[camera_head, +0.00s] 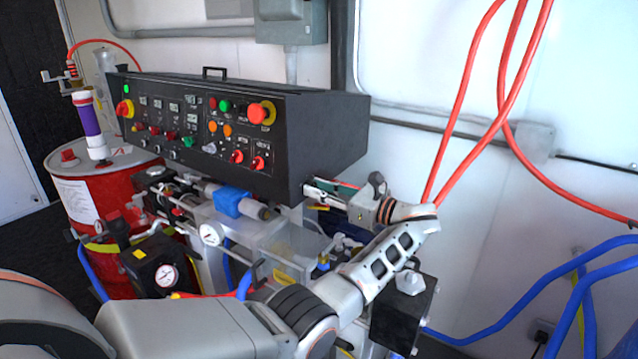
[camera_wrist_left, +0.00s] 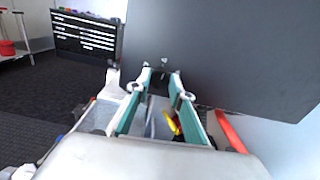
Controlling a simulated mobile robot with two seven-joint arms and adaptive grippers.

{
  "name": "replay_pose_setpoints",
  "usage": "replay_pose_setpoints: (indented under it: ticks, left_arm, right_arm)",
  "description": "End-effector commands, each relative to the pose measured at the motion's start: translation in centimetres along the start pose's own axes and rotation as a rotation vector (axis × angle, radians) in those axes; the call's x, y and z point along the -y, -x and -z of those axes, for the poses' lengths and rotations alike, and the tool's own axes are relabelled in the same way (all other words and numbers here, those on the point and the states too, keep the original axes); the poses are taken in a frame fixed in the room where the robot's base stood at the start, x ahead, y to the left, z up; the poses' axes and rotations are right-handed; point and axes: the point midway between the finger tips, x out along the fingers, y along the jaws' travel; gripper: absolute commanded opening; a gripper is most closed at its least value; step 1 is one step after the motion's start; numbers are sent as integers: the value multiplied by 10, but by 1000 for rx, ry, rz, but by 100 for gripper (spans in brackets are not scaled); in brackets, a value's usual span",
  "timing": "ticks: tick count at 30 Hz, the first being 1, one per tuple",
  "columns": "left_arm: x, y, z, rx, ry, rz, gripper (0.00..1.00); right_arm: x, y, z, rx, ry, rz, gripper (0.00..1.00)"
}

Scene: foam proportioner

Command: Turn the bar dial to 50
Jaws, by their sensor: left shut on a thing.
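My left gripper (camera_head: 312,189) reaches in beside the lower right end of the black control box (camera_head: 325,135). In the left wrist view, the gripper (camera_wrist_left: 161,74) has its two green-lined fingers standing a little apart, closed on a small part that is mostly hidden between the tips. I cannot tell which part it is. Two round white gauges show in the head view, one (camera_head: 211,234) below the box and one (camera_head: 166,276) lower left. Their readings are too small to read. Which one is the bar dial I cannot tell. My right gripper is not in view.
A red drum (camera_head: 105,205) stands at the left. Red hoses (camera_head: 468,95) hang at the right, with blue hoses (camera_head: 500,318) below them. Pipes and a blue fitting (camera_head: 232,201) crowd the space under the box. A black tool chest (camera_wrist_left: 86,36) stands far off.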

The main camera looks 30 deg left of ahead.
Motion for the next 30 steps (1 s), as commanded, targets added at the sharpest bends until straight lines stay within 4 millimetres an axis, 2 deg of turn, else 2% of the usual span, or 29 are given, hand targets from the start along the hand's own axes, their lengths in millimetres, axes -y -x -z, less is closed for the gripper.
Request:
replay_pose_setpoints:
  ticks: [1, 8, 10, 13, 17, 30]
  left_arm:
    - [0, 0, -5, -1, -40, -1, 0]
    - [0, -1, -4, -1, -255, -1, 0]
    - [0, -1, -3, -1, -322, -1, 0]
    - [0, -1, -2, -1, -415, -2, 0]
    - [0, -1, -1, 0, -531, -2, 0]
    - [0, -1, 0, 0, -812, -1, 0]
  right_arm:
    - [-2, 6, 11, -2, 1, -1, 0]
    - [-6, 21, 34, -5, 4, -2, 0]
    - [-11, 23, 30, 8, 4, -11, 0]
    - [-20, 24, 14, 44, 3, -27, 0]
    - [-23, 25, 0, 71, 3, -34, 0]
    - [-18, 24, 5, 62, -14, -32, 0]
